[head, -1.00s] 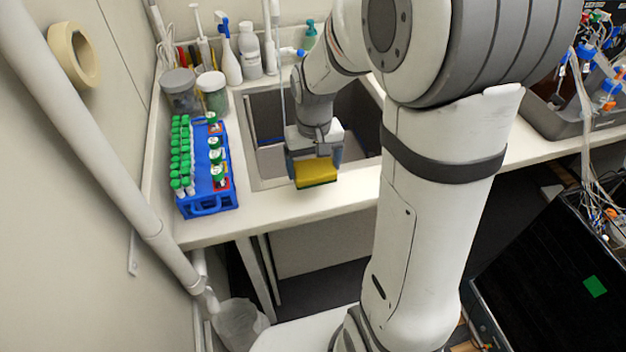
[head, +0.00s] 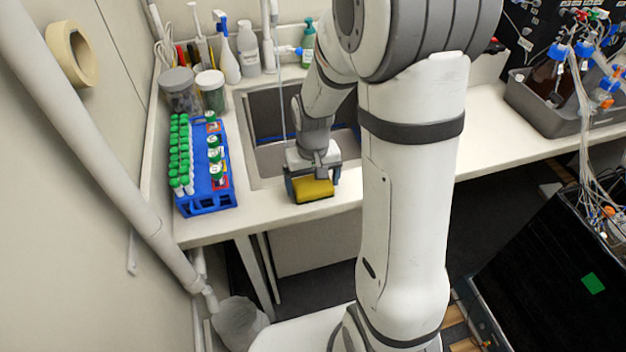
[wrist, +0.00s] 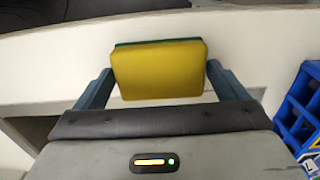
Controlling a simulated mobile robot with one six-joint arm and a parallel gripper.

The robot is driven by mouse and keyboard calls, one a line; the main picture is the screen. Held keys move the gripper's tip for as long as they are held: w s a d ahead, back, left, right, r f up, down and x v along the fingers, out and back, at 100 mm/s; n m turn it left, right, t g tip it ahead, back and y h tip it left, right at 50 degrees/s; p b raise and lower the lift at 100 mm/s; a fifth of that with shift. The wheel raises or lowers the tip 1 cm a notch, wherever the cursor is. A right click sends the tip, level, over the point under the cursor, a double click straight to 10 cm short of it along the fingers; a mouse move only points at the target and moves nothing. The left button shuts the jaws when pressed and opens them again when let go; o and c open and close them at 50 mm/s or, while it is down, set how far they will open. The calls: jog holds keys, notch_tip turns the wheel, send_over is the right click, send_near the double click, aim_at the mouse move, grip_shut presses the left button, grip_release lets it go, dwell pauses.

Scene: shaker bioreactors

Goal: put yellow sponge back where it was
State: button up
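The yellow sponge (head: 313,191) with a green layer is held between the two fingers of my gripper (head: 312,187), at the front strip of the counter before the sink. In the wrist view the sponge (wrist: 158,72) spans the gap between the fingers of my gripper (wrist: 158,78), with its yellow face toward the camera and a green edge on the far side. The sink (head: 268,158) lies just behind the gripper, partly hidden by my arm. I cannot tell whether the sponge touches the counter.
A blue tube rack (head: 207,203) with green-capped tubes stands left of the sink; it also shows at the right of the wrist view (wrist: 297,115). Jars (head: 211,95) and bottles (head: 248,50) stand behind. A grey tray (head: 548,112) is at right. The counter between is clear.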

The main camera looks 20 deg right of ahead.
aim_at(313, 184)
jog(key=shift+o, duration=0.6)
jog(key=shift+r, duration=0.1)
jog(key=shift+r, duration=0.25)
notch_tip(313, 184, up, 11)
jog(key=s+r+t, duration=0.1)
jog(key=s+r, duration=0.1)
jog(key=s, duration=0.5)
jog(key=s+r+t, duration=0.2)
jog(key=s, duration=0.5)
jog(key=shift+s+r, duration=0.15)
jog(key=shift+r, duration=0.1)
jog(key=shift+c, duration=0.6)
